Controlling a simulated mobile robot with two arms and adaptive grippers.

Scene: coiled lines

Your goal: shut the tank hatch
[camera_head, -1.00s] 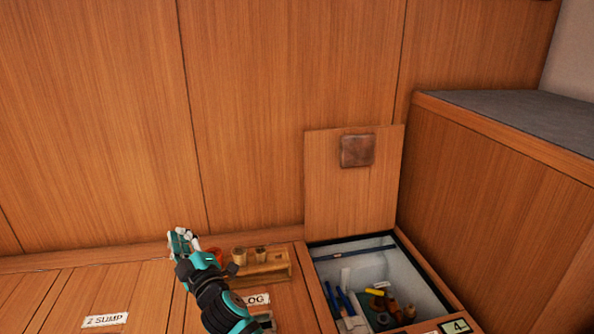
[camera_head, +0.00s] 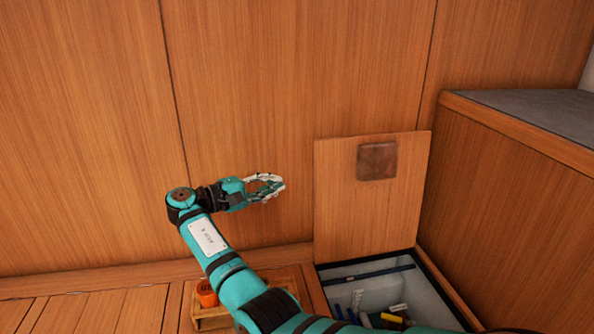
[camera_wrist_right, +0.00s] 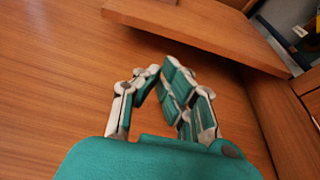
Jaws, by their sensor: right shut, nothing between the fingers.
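The tank hatch (camera_head: 352,215) is a square wooden lid standing open and upright at the back of its opening, with a dark brown square plate (camera_head: 377,161) near its top. Below it is the open tank (camera_head: 345,272), pale inside with a dark rim. My right gripper (camera_head: 272,187) is shut and empty, just left of the hatch and apart from it. In the right wrist view the shut fingers (camera_wrist_right: 162,72) are in front, with the hatch (camera_wrist_right: 205,32) edge-on beyond them. My left gripper is not in view.
The tank holds several items, including a yellow one (camera_head: 391,318); my right arm hides part of them. An orange cup (camera_head: 207,293) sits in a wooden rack at left. A grey-topped wooden block (camera_head: 530,115) stands close on the right. A panelled wall is behind.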

